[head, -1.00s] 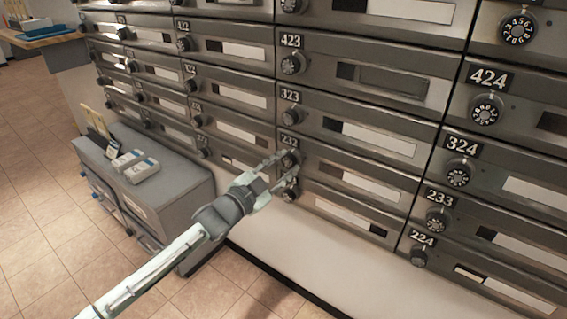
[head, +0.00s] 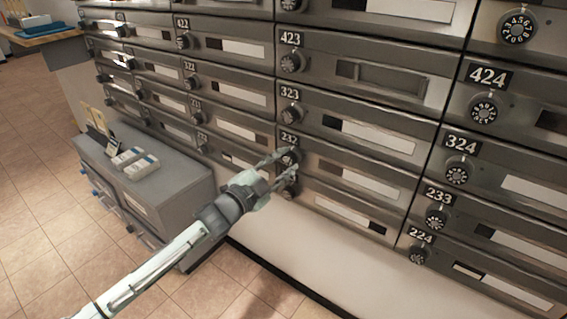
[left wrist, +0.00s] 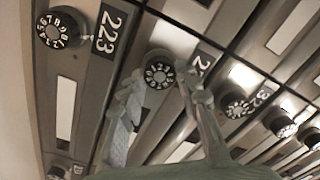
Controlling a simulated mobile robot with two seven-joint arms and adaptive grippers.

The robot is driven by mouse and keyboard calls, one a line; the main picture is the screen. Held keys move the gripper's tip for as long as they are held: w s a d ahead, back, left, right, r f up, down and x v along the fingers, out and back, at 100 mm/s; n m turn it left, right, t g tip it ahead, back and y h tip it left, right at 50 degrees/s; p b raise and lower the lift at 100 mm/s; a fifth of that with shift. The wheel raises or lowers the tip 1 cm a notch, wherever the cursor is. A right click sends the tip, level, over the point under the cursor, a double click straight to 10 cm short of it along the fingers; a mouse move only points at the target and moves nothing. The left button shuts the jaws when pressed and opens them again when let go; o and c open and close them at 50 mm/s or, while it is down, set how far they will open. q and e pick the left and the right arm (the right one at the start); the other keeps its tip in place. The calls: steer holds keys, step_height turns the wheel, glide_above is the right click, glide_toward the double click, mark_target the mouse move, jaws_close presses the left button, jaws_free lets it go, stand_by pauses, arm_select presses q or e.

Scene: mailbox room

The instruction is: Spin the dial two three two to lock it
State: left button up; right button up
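The mailbox door labelled 232 (head: 355,186) is in the lower middle of the head view. Its round black dial (head: 290,156) sits below the number plate (head: 289,138) and is partly hidden by my fingers. My left gripper (head: 291,165) reaches this dial from the left with its two fingers apart. In the left wrist view, a dial with white digits (left wrist: 158,72) shows between the spread fingertips of my left gripper (left wrist: 161,75). I cannot tell whether the fingers touch it, and its setting is too small to read. My right gripper is not in view.
Rows of mailboxes with similar dials surround it, such as 323 (head: 292,114) above and 233 (head: 436,219) to the right. The 223 plate (left wrist: 110,32) shows in the left wrist view. A grey cabinet (head: 160,195) stands left of my arm, on a tiled floor (head: 45,230).

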arm_select(q)
steer(key=o, duration=0.4)
steer(key=shift+o, duration=0.2)
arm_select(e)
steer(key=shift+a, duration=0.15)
arm_select(q)
steer(key=v, duration=1.2)
steer(key=shift+f, duration=0.15)
steer(key=s+a+f+n+g+y, duration=0.2)
steer(key=s+a+f+n+y, duration=0.3)
steer(key=f, duration=0.3)
steer(key=s+a+f+n+g+y, duration=0.2)
steer(key=s+a+f+n+y, duration=0.15)
steer(key=a+f+n, duration=0.45)
steer(key=s+a+f+n+g+y, duration=0.1)
steer(key=s+a+f+g, duration=0.1)
steer(key=s, duration=0.4)
steer(key=s+a+f+n+g+y, duration=0.1)
steer(key=s+a+f+g, duration=0.1)
steer(key=s+f, duration=0.3)
steer(key=s+a+f+n+g+y+p, duration=0.1)
steer(key=s+a+f+g, duration=0.1)
steer(key=s, duration=0.7)
steer(key=shift+a+f+g, duration=0.4)
steer(key=shift+f+g, duration=0.4)
steer(key=shift+f, duration=0.15)
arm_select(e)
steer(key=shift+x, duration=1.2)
